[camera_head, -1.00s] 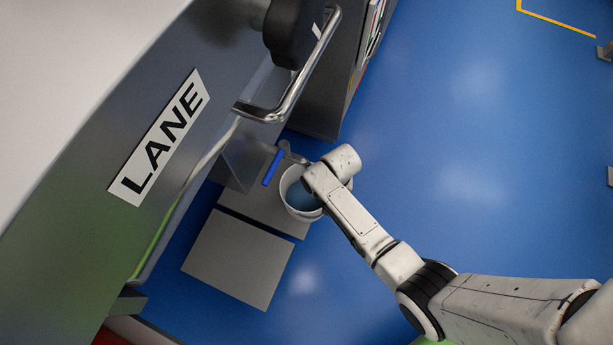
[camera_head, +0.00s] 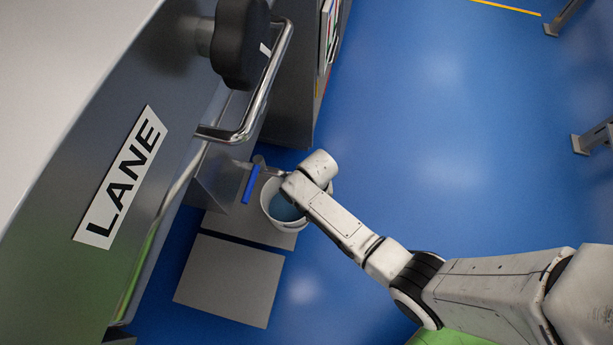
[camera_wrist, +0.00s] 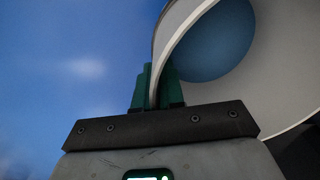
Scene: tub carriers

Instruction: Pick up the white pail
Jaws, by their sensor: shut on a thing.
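The white pail (camera_head: 268,211) is over the far one of two grey plates beside the cabinet in the head view. It has a round blue-grey area inside. My arm's last link covers its upper right part. In the wrist view the pail's white wall (camera_wrist: 285,85) fills the upper right. My gripper (camera_wrist: 157,82) has green fingers, one on each side of the pail's rim, and is shut on it. In the head view the fingers are hidden behind my wrist. I cannot tell whether the pail still touches the plate.
A blue bar (camera_head: 250,184) is just left of the pail. The grey cabinet marked LANE (camera_head: 121,178), with a chrome rail (camera_head: 265,95) and dark knob (camera_head: 240,38), stands at left. The near grey plate (camera_head: 230,281) is bare. Blue floor (camera_head: 440,150) is open to the right.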

